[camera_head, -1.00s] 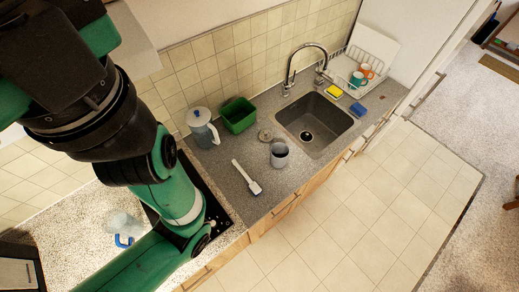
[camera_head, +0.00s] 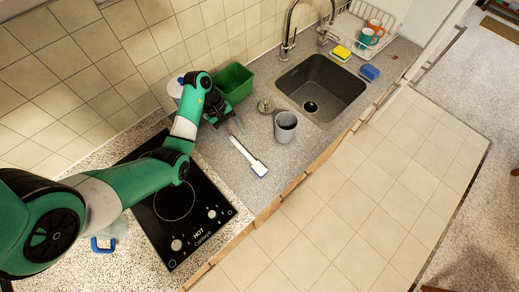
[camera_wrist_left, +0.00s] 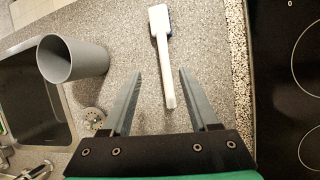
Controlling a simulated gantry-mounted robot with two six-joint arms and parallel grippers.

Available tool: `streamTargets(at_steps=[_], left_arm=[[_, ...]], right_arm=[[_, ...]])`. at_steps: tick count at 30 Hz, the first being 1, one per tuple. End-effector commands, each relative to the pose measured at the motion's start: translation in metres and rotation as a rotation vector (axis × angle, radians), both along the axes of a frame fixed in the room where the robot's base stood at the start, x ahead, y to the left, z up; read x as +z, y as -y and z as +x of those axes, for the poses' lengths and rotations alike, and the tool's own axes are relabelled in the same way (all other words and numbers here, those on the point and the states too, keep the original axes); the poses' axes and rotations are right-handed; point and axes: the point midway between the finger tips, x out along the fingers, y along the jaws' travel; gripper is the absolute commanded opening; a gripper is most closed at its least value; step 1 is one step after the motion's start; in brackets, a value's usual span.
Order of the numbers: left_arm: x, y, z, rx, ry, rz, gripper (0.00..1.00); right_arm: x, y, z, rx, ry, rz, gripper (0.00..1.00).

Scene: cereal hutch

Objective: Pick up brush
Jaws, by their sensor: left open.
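The brush (camera_head: 246,157) is white with a long handle and blue bristles at its head. It lies on the grey speckled counter between the hob and the sink. In the left wrist view the brush (camera_wrist_left: 163,62) points its handle toward my gripper, with its head farther away. My left gripper (camera_head: 228,128) is open and empty over the counter by the handle end. In the left wrist view the fingers of my left gripper (camera_wrist_left: 158,80) are spread, with the handle end lying between them in the picture. My right gripper is not in view.
A grey cup (camera_head: 286,126) stands beside the brush, near the sink (camera_head: 340,82). A green bin (camera_head: 234,82) and a partly hidden pitcher (camera_head: 174,86) stand by the wall. The black hob (camera_head: 172,205) lies left. A sink strainer (camera_head: 265,105) lies near the cup.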

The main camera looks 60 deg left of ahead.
Motion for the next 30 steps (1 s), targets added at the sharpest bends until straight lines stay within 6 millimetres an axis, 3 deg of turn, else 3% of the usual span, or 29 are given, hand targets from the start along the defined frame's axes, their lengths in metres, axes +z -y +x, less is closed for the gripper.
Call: streamTargets(at_steps=[1, 6, 15, 24, 30], left_arm=[[-0.010, -0.008, -0.007, 0.028, 0.000, -0.002, 0.60], [-0.009, -0.013, -0.010, 0.045, 0.001, -0.001, 0.60], [-0.054, 0.006, 0.003, 0.043, 0.001, -0.004, 0.60], [-0.068, 0.013, 0.008, 0.044, 0.003, -0.002, 0.60], [-0.097, 0.031, 0.016, 0.042, 0.002, -0.003, 0.60]], right_arm=[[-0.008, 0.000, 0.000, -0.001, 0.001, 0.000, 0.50], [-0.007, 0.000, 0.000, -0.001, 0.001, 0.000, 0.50], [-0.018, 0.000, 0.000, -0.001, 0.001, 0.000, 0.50], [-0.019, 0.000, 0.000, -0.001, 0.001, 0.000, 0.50], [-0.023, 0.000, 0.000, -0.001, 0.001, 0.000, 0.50]])
